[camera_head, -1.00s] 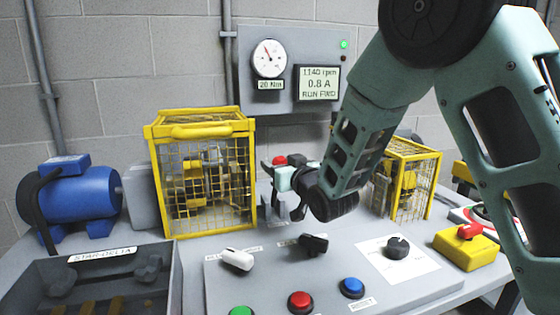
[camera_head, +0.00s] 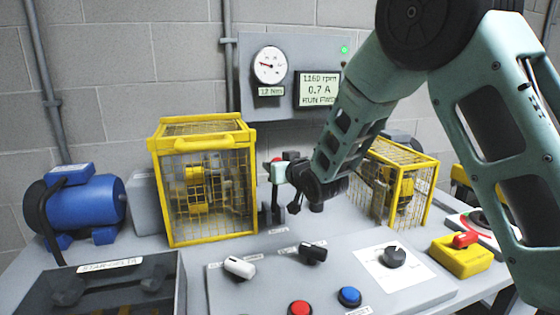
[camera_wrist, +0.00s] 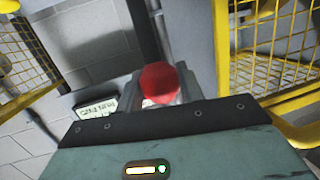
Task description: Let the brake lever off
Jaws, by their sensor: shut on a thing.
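The brake lever stands between the two yellow cages, with its red knob (camera_head: 277,160) at the top and a dark post below. My gripper (camera_head: 280,174) is shut on the lever at its upper end, just under the knob. My gripper and wrist hide part of the lever. In the wrist view the red knob (camera_wrist: 158,80) shows between the fingers. The panel display (camera_head: 319,88) reads about 1160 rpm, 0.7 A, RUN FWD. The round gauge (camera_head: 270,66) has a label below reading about 12 Nm.
A left yellow cage (camera_head: 205,243) and a right yellow cage (camera_head: 432,180) flank my gripper closely. A blue motor (camera_head: 95,203) stands at left.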

